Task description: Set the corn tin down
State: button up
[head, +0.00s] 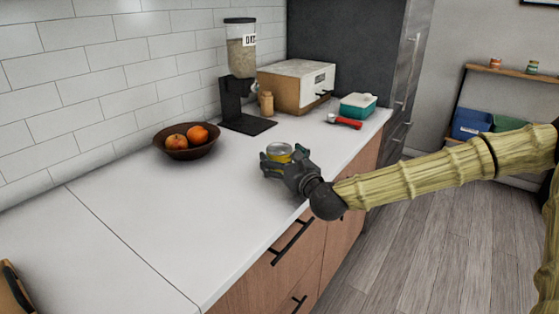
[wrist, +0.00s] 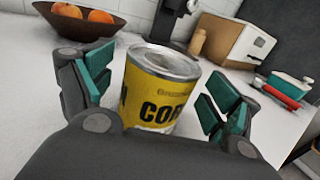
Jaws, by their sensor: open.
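The corn tin (wrist: 158,88), yellow with a silver top and dark lettering, stands between the fingers of my gripper (wrist: 155,100) in the wrist view. In the head view the tin (head: 279,154) appears upright at the white counter (head: 130,220), partly hidden by my gripper (head: 284,163). The gripper is open, with gaps between the tin and the teal-padded fingers on both sides. The tin's lower part is hidden by the gripper body in the wrist view.
A brown bowl (head: 187,153) with fruit, a cereal dispenser (head: 239,75) and a wooden bread box (head: 296,85) stand along the wall. A teal container (head: 358,106) and a red-handled object (head: 345,122) lie to the right.

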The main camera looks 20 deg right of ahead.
aim_at(280, 149)
jog(key=shift+w, duration=0.45)
jog(key=c, duration=1.5)
jog(key=shift+r, duration=0.15)
jog(key=shift+r, duration=0.6)
notch_tip(280, 149, up, 2)
jog(key=shift+r, duration=0.2)
jog(key=s, duration=0.3)
jog(key=s+p, duration=0.1)
jog(key=s, duration=0.3)
jog(key=s+r, duration=0.1)
jog(key=s, duration=0.3)
jog(key=shift+d+p, duration=0.15)
jog(key=shift+p, duration=0.2)
